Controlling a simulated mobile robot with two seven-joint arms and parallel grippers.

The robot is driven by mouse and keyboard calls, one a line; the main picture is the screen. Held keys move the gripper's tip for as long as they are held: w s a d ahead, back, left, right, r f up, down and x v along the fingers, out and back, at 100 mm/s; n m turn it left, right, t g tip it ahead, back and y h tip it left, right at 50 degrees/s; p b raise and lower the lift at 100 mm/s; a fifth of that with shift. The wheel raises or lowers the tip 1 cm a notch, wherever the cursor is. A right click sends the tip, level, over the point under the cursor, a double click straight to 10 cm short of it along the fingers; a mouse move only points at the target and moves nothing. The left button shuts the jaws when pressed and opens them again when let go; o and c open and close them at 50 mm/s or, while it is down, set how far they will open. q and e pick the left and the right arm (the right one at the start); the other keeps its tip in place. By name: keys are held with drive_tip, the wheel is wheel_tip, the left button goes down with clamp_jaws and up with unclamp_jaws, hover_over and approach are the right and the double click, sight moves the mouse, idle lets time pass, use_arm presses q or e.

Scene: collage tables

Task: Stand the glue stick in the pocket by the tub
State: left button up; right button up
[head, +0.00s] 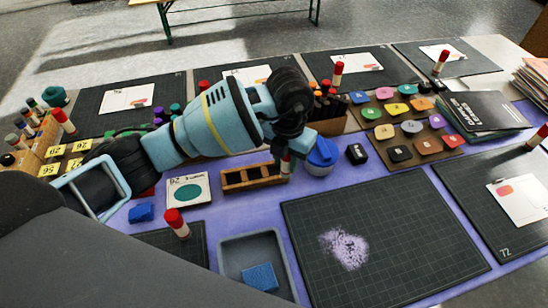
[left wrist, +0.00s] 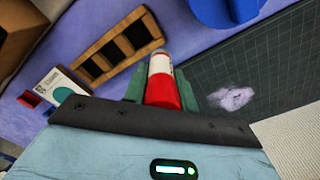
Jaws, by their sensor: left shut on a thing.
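My left gripper (head: 287,150) is shut on a glue stick (head: 285,167) with a white body and red cap. In the left wrist view the glue stick (left wrist: 160,88) sits between green fingers (left wrist: 160,92), red cap towards the camera. The wooden rack (head: 250,186) has a row of dark pockets and lies just left of the stick; it also shows in the left wrist view (left wrist: 104,41). The stick is at the rack's tub-side end; I cannot tell if its lower end is inside a pocket. The tub (head: 320,168) with a blue lid stands right of the stick. My right gripper is not in view.
A black ink pad (head: 356,153) lies right of the tub. A dark cutting mat (head: 400,235) with a purple patch is in front. A grey tray (head: 225,258) holds a blue sponge (head: 260,277). Another red-capped stick (head: 176,222) stands at the left, near a teal-dot card (head: 188,190).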

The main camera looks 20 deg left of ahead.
use_arm(q)
drive_tip(key=shift+w+a+f, duration=0.1)
drive_tip(key=shift+w+a, duration=0.35)
drive_tip(key=shift+a, duration=0.3)
drive_tip(key=shift+w+a+f, duration=0.1)
drive_tip(key=shift+w+a, duration=0.35)
drive_tip(key=shift+a, duration=0.3)
drive_tip(key=shift+w+a+f, duration=0.1)
drive_tip(key=shift+a+f, duration=0.05)
drive_tip(key=shift+f, duration=0.75)
drive_tip(key=shift+w+a+f, duration=0.1)
drive_tip(key=shift+a+f, duration=0.05)
drive_tip(key=shift+f, duration=0.7)
drive_tip(key=shift+f, duration=0.1)
drive_tip(key=shift+s+f, duration=0.25)
drive_tip(key=shift+f, duration=0.4)
drive_tip(key=shift+c, duration=0.3)
drive_tip(key=o, duration=1.1)
drive_tip(key=shift+w+f, duration=0.1)
drive_tip(key=shift+c, duration=0.2)
wheel_tip(320, 180, up, 14)
drive_tip(key=shift+f+p, duration=0.15)
drive_tip(key=shift+p, duration=0.25)
